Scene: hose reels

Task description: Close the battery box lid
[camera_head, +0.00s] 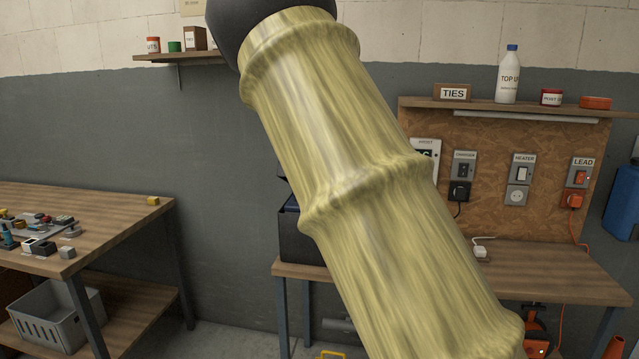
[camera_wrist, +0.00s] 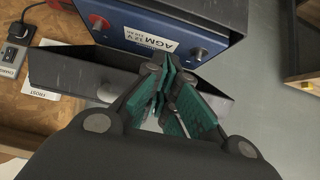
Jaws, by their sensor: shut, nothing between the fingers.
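The black battery box (camera_head: 298,243) stands on the right workbench in the head view, partly hidden behind my arm. In the wrist view, a blue battery (camera_wrist: 135,27) with an AGM 12 V label and a red terminal shows, so the box is open. A long black panel (camera_wrist: 65,72) lies just below the battery in that view; it looks like the lid, but I cannot be sure. My gripper (camera_wrist: 163,78) is shut and empty, its green-padded fingers overlapping the panel in view. Whether they touch it is unclear. The gripper is out of the head view.
The right workbench (camera_head: 560,273) has a pegboard with switches and sockets (camera_head: 517,188) behind it. A white plug (camera_head: 480,249) lies on the bench. An orange cable hangs at right. The left workbench (camera_head: 110,212) holds small parts. Open floor lies between the benches.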

